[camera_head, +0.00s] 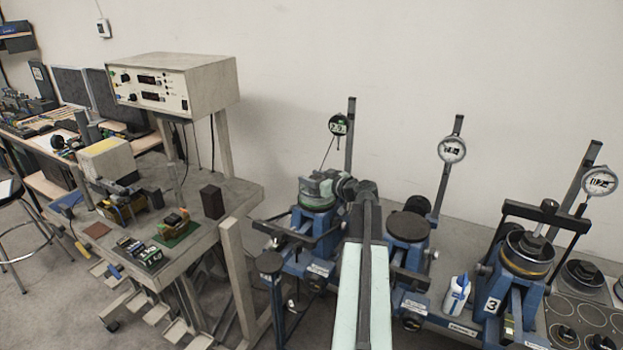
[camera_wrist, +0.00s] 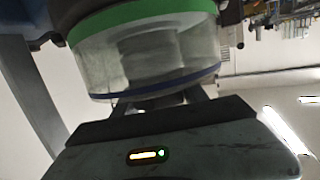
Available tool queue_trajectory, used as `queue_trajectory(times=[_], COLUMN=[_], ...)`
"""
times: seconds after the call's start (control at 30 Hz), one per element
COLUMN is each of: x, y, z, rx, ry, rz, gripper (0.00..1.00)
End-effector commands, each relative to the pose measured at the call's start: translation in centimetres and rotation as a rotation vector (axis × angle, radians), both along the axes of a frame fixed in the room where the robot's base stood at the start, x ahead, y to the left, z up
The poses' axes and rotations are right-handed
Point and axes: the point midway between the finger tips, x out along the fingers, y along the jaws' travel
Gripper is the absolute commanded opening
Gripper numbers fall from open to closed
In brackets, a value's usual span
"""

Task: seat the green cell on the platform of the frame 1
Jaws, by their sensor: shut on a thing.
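The green cell (camera_head: 316,193) is a clear, short cylinder with a green band at its lower end, over the platform of frame 1 (camera_head: 315,228), the leftmost blue stand. In the wrist view, which looks upside down, the cell (camera_wrist: 150,50) fills the upper middle, with its green band at the top and a blue band below. My gripper (camera_head: 328,187) is shut on the cell, reaching in from the right. The cell looks about upright. I cannot tell whether its base touches the platform, whose top is mostly hidden.
A dial gauge (camera_head: 338,125) hangs above frame 1 on an upright post. A second stand (camera_head: 407,226) with a dark disc stands to the right, then stand 3 (camera_head: 525,255) with a crossbar. A white bottle (camera_head: 456,294) stands between them. A cluttered cart (camera_head: 235,195) is left.

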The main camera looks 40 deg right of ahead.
Motion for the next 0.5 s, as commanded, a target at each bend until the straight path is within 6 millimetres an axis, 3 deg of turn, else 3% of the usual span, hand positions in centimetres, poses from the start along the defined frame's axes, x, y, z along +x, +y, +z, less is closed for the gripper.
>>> queue_trajectory(times=[0.03,0.1,0.5], x=[0.02,0.02,-0.8], y=[0.01,0.02,0.14], z=[0.08,0.07,0.23], rx=[0.001,0.001,-0.001], ry=[-0.002,-0.001,0.001], rz=[0.0,0.0,-0.001], gripper=[0.56,0.75,0.76])
